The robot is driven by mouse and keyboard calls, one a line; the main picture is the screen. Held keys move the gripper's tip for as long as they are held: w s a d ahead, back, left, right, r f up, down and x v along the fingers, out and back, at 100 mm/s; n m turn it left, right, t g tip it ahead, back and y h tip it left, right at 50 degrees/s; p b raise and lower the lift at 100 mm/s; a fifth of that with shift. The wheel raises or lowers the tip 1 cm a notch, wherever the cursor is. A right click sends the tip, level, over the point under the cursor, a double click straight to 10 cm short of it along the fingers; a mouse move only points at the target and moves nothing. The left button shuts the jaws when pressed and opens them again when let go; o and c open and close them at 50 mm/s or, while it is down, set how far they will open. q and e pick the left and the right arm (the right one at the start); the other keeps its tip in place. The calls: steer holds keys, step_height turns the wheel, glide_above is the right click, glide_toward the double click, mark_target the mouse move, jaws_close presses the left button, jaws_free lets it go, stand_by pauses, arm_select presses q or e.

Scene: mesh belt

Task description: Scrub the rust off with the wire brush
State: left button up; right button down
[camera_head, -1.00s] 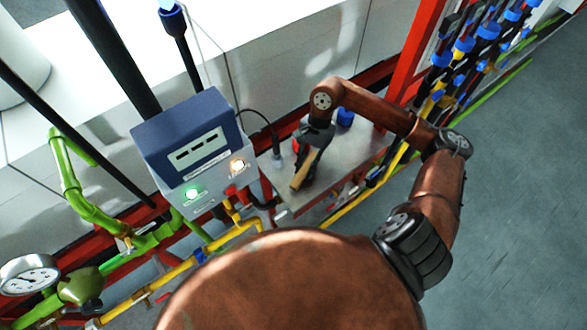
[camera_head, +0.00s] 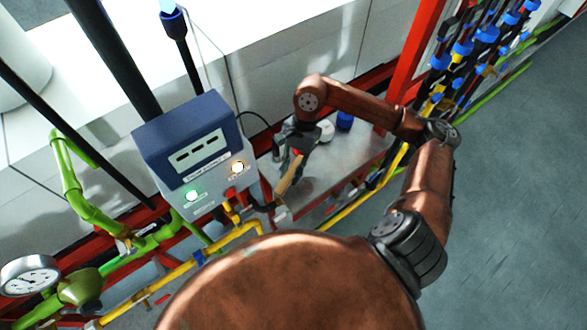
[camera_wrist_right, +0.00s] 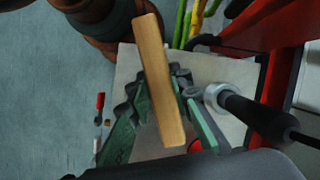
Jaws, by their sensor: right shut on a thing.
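My right gripper (camera_head: 295,160) is shut on the wire brush, whose pale wooden handle (camera_head: 289,178) points down and left in the head view. The gripper holds it over the left part of a grey metal shelf, close to the control box. In the right wrist view the handle (camera_wrist_right: 160,85) lies between the two green-and-black fingers and sticks out past them. The bristles cannot be made out in either view. I cannot pick out a rusty patch with certainty. My left gripper is not in view.
The blue-grey control box (camera_head: 190,150) with lit lamps stands left of the gripper. Yellow pipes (camera_head: 215,250) and green pipes (camera_head: 85,195) run below and left. The grey shelf (camera_head: 345,170) carries a blue cap (camera_head: 344,120). A black cabled tool (camera_wrist_right: 255,112) is close by.

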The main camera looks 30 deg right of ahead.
steer(key=shift+r+p, duration=0.5)
steer(key=shift+r, duration=1.45)
